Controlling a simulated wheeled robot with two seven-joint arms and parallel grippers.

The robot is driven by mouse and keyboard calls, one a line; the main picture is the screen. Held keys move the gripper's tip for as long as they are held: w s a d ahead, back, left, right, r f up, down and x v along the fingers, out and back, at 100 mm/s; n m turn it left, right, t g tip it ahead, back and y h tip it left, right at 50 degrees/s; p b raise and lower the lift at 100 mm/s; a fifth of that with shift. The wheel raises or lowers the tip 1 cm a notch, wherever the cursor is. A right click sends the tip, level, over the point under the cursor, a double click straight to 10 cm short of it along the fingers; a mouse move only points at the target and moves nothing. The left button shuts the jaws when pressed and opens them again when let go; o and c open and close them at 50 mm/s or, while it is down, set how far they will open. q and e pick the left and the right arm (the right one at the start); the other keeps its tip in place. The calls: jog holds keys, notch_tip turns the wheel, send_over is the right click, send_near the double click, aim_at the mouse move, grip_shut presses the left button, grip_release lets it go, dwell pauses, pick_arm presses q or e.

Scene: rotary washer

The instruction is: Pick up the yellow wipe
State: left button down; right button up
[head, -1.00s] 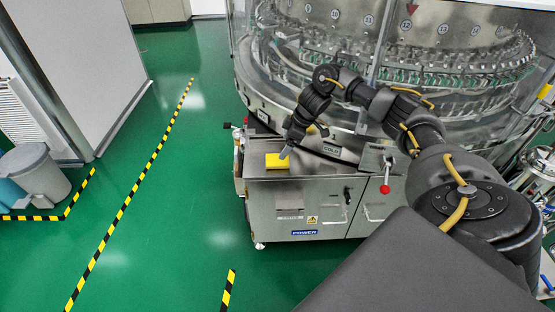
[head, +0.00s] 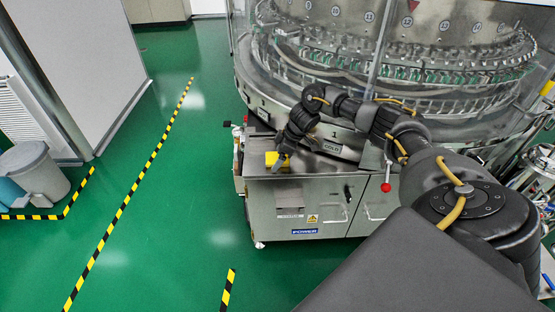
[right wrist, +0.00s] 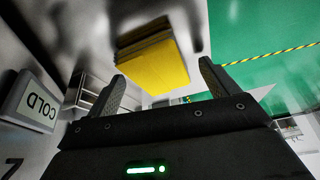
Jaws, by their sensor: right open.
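The yellow wipe (head: 270,158) lies on the metal top of the washer's front cabinet, near its left end. In the right wrist view the wipe (right wrist: 155,66) looks like a folded, layered block. My right gripper (head: 281,163) is over the wipe and hides part of it in the head view. In the right wrist view the open fingers of the right gripper (right wrist: 162,78) stand apart, with the wipe lying ahead of and between their tips. Nothing is held. My left gripper is not in view.
The rotary washer (head: 340,75) with its clear guard stands right behind the cabinet top. A red-knobbed lever (head: 386,186) stands at the cabinet's right. A COLD label (right wrist: 39,104) is close beside the gripper. Green floor lies open to the left.

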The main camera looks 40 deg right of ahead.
aim_at(274, 157)
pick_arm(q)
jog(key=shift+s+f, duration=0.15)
pick_arm(e)
jog(key=c, duration=1)
jog(key=shift+r, duration=0.15)
jog(key=shift+c, duration=0.2)
